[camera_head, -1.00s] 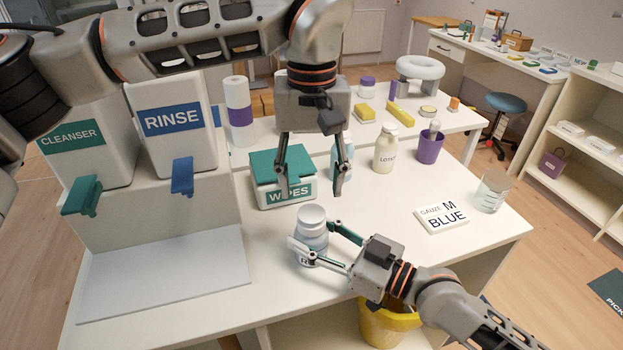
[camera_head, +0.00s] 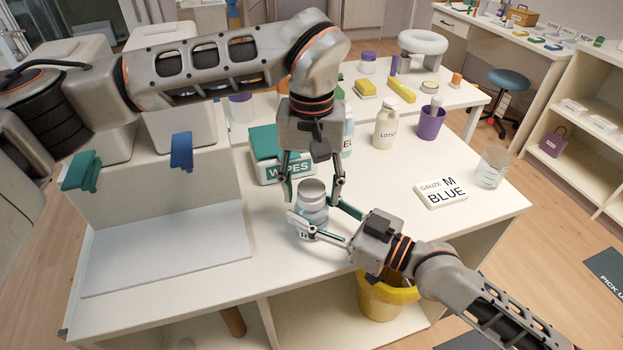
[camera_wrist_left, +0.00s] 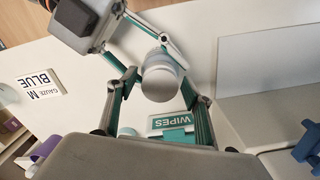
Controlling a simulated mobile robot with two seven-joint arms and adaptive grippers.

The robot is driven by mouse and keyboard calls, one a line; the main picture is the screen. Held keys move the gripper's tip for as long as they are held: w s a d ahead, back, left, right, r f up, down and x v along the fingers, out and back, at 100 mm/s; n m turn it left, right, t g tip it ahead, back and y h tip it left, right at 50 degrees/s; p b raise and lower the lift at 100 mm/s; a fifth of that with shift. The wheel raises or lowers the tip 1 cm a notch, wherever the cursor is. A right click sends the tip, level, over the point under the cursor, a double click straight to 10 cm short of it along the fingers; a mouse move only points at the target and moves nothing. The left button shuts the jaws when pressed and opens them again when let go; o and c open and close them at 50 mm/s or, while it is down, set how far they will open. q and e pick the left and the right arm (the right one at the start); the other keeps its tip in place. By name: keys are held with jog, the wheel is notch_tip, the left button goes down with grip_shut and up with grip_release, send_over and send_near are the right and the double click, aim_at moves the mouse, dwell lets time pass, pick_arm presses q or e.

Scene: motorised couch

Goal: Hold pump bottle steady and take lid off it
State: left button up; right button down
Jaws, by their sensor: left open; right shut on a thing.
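The pump bottle (camera_head: 313,215) stands upright near the table's front edge, with a pale grey rounded lid (camera_head: 312,187) on top. My right gripper (camera_head: 322,223) comes in from the right and is shut on the bottle's body. My left gripper (camera_head: 313,190) points down from above, open, with one finger on each side of the lid. In the left wrist view the lid (camera_wrist_left: 161,82) shows between the left gripper's fingers (camera_wrist_left: 160,95), with space on both sides. The right gripper (camera_wrist_left: 165,40) shows there around the bottle body behind the lid.
The green-lidded wipes box (camera_head: 285,172) stands just behind the bottle. A lotion bottle (camera_head: 386,125), purple cup (camera_head: 432,122), gauze box (camera_head: 441,193) and clear beaker (camera_head: 492,168) stand to the right. A white dispenser stand (camera_head: 160,200) is at left.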

pick_arm(q)
jog(key=c, duration=1.2)
